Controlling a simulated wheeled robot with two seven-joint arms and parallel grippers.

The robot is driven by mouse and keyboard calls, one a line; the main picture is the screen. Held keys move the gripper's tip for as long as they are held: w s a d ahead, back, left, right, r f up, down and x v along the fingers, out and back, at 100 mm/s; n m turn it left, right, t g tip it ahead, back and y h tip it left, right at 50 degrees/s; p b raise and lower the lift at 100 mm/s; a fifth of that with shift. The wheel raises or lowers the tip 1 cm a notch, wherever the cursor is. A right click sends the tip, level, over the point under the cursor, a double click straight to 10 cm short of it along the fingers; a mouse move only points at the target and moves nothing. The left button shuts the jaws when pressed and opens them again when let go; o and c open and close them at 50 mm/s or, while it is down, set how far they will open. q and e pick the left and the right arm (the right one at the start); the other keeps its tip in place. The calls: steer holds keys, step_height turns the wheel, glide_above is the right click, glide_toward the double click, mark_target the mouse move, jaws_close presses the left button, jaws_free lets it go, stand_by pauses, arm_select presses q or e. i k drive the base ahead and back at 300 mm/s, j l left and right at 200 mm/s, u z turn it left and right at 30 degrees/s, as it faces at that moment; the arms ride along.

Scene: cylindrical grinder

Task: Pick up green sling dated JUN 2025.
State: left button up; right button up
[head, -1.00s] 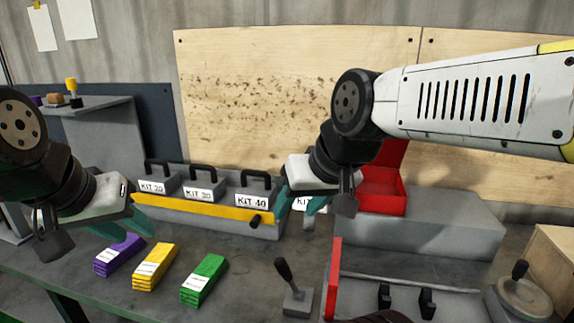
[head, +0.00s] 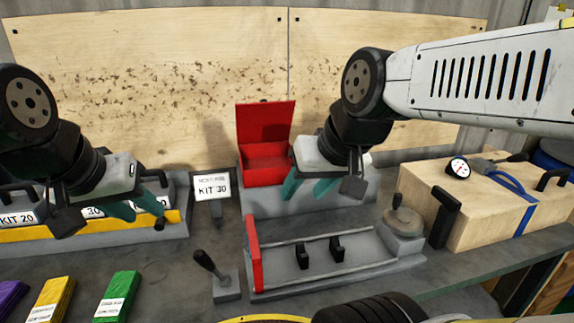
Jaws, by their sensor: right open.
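The green sling (head: 117,298) is a folded bundle with a white label, lying on the bench at the lower left, cut off by the bottom edge of the head view. The print on its label is too small to read. A yellow sling (head: 50,300) and a purple sling (head: 9,296) lie to its left, also partly cut off. My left gripper (head: 137,208) is open and empty, in front of the kit rack and above the slings in the picture. My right gripper (head: 307,189) is open and empty, in front of the red box. Neither gripper touches a sling.
A kit rack (head: 100,232) stands at left. A grinder model (head: 330,262) and a wooden crate (head: 470,212) with a gauge stand right.

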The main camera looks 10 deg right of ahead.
mark_target(116, 304)
steer(key=z, duration=0.35)
steer(key=j+u, duration=0.1)
steer(key=u, duration=0.35)
steer(key=j+u, duration=0.1)
steer(key=u, duration=0.35)
steer(key=j+u, duration=0.1)
steer(key=u, duration=0.35)
steer(key=k+j, duration=0.05)
